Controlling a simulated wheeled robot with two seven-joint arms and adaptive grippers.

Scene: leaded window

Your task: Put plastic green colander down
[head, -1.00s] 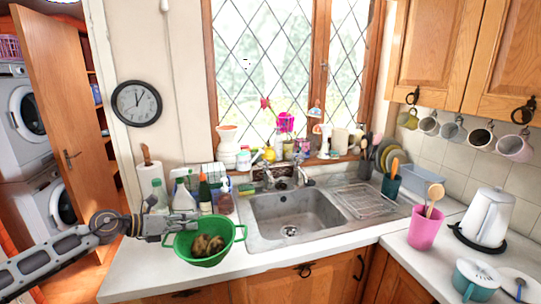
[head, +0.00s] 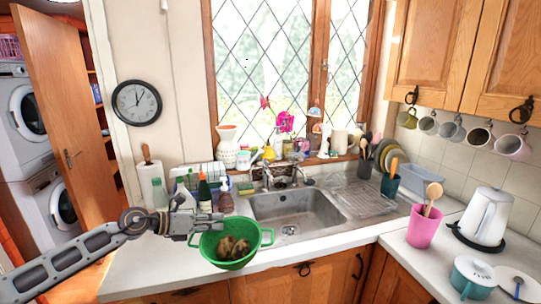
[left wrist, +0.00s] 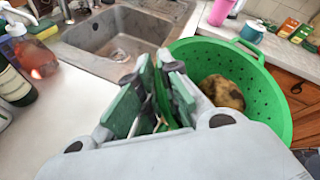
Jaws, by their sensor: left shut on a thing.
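The green colander (head: 229,262) is near the front edge of the white counter, left of the sink, in the head view. My left gripper (head: 213,223) is shut on the colander's left rim side. In the left wrist view the fingers (left wrist: 158,85) meet at the near side of the colander (left wrist: 282,112), where the handle between them is mostly hidden. The colander looks upright. I cannot tell whether its base touches the counter. My right gripper is not in view.
The sink (head: 290,214) is right of the colander. Several bottles, among them a dark one (head: 204,192), stand behind the gripper. A pink cup (head: 422,228) and a white kettle (head: 484,217) stand on the right counter. The counter left of the colander (head: 140,270) is clear.

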